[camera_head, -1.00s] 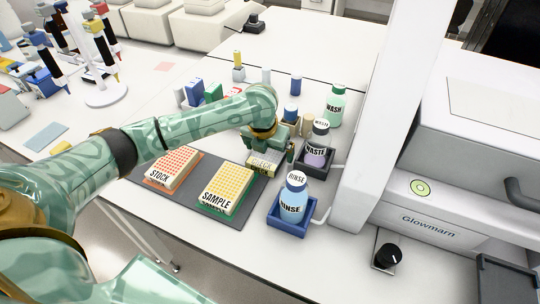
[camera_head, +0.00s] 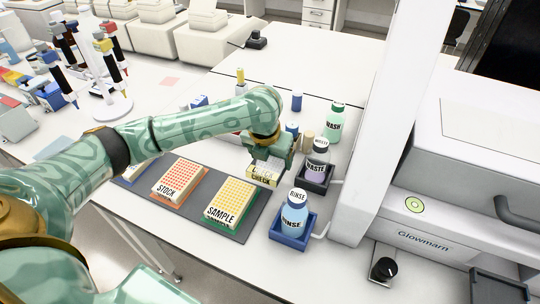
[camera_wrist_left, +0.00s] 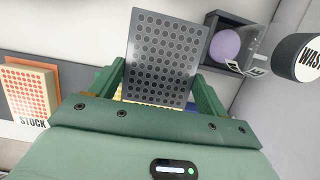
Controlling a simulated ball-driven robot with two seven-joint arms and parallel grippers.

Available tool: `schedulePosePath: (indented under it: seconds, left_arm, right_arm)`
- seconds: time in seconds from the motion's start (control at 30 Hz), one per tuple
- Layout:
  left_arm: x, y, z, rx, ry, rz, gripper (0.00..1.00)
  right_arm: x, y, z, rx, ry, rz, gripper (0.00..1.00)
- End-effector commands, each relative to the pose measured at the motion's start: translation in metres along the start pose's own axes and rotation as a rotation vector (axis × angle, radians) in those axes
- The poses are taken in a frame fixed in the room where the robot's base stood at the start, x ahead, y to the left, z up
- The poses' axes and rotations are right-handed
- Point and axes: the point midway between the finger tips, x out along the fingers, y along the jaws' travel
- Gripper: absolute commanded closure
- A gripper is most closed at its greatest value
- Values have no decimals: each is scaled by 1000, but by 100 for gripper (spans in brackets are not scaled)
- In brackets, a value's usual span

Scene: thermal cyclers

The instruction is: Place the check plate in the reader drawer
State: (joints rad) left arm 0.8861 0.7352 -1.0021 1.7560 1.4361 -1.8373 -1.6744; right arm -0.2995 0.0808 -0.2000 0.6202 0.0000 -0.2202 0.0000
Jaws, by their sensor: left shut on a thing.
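My left gripper (camera_head: 268,157) is shut on the check plate (camera_head: 262,175), a pale plate with a yellow top and "CHECK" on its side. It is held near the back right end of the dark mat, left of the waste bottle. In the left wrist view the green fingers stand either side of a grey plate with rows of dark wells (camera_wrist_left: 165,58); a strip of yellow shows below it. The reader, marked Glowmarn (camera_head: 422,242), stands at the right. A dark tray-like part (camera_head: 497,288) shows at its lower right, cut by the frame edge. My right gripper is not in view.
The stock plate (camera_head: 180,180) and sample plate (camera_head: 231,203) sit on the dark mat (camera_head: 200,222). The rinse bottle (camera_head: 293,214) in its blue holder, the waste bottle (camera_head: 317,160) and the wash bottle (camera_head: 335,122) stand before a white upright post (camera_head: 385,110).

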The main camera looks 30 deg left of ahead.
Motion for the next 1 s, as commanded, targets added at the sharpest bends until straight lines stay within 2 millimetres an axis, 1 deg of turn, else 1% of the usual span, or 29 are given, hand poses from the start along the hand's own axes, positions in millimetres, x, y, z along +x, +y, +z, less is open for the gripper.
schedulePosePath:
  seconds: [0.03,0.07,0.1,0.2,0.33,0.5,0.57,0.73,1.0]
  left_arm:
    - [-29,-5,-3,6,-9,-1,52]
    - [-38,-7,-8,6,-8,-2,52]
    - [-46,-12,-17,6,-5,-1,52]
    - [-61,-22,-39,4,-4,-1,52]
    - [-75,-32,-58,2,-3,-2,52]
    - [-85,-39,-73,2,-2,-1,52]
    - [-89,-40,-76,0,-2,-1,52]
    - [-115,-42,-74,-1,-8,-1,52]
    - [-111,-42,-75,-3,-7,0,52]
  right_arm:
    - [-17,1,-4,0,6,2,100]
    - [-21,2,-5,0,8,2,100]
    - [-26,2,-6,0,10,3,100]
    - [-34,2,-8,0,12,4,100]
    - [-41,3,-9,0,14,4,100]
    - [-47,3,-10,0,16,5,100]
    - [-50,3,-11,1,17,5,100]
    - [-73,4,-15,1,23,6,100]
    - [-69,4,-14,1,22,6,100]
